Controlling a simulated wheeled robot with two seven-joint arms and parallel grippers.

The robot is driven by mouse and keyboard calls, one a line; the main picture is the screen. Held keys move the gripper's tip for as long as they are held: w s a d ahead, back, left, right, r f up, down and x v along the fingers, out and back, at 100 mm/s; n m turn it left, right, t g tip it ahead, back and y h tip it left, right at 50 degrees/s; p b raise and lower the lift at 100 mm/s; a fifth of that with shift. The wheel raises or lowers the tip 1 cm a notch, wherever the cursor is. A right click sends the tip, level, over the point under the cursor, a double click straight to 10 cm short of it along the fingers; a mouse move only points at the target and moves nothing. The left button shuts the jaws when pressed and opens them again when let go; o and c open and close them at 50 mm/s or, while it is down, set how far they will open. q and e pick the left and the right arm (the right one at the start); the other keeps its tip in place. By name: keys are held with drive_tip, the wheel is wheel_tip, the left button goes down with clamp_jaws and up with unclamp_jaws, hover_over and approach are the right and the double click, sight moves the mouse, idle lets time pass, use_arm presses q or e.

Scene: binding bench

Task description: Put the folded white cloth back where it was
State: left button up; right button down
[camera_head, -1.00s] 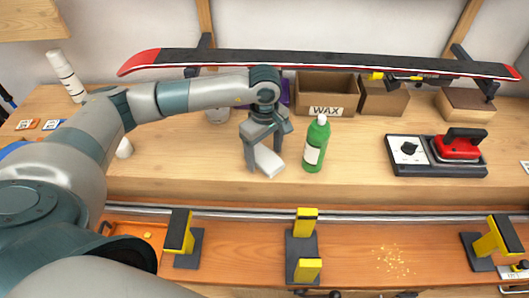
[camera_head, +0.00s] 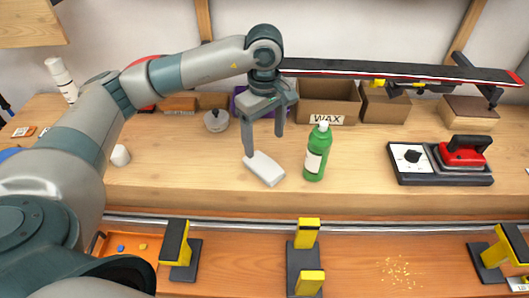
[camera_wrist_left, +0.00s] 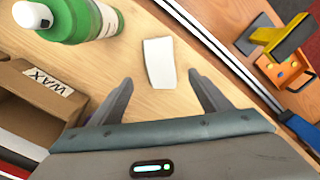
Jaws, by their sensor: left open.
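The folded white cloth (camera_head: 264,169) lies flat on the wooden bench, just left of the green bottle (camera_head: 317,152). It also shows in the left wrist view (camera_wrist_left: 159,63), clear of the fingertips. My left gripper (camera_head: 264,144) is open and empty, above and behind the cloth, with its fingers pointing down. My right gripper is not in view.
A cardboard WAX box (camera_head: 327,112) stands behind the bottle. A red iron (camera_head: 465,151) sits on its base at the right. A ski (camera_head: 400,71) lies across supports at the back. Yellow-topped clamps (camera_head: 308,232) stand along the front.

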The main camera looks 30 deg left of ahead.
use_arm(q)
wheel_tip(320, 180, up, 3)
drive_tip(key=shift+f, duration=0.2)
idle(0.7)
idle(0.8)
